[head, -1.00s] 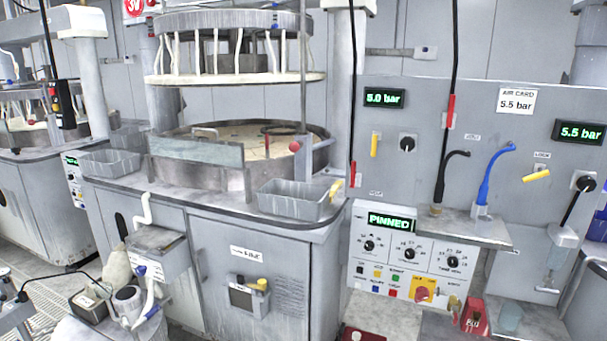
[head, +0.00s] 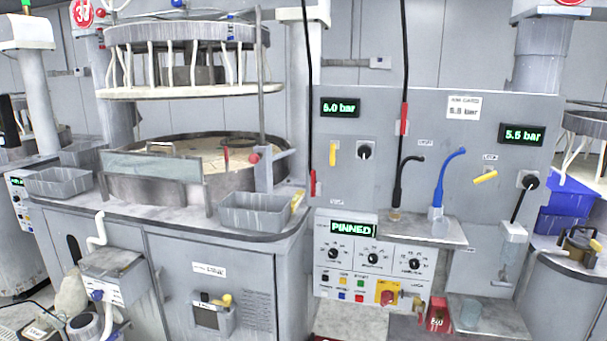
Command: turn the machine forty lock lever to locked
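A yellow lever (head: 485,177) sits on the grey wall panel under a small label that seems to read LOCK. It is tilted, its right end higher than its left. A second yellow lever (head: 333,154) hangs upright at the panel's left, below a 5.0 bar display (head: 340,108). A green display (head: 353,228) on the control box reads PINNED. I cannot make out a machine number forty; a red round sign at the top left (head: 82,13) seems to read 30. My gripper is not in view.
A shelf (head: 450,234) with a black and a blue curved hose juts out below the levers. A black knob with a rod (head: 528,181) is right of the tilted lever. The polishing machine (head: 180,270) stands left. A blue bin (head: 565,205) is at the right.

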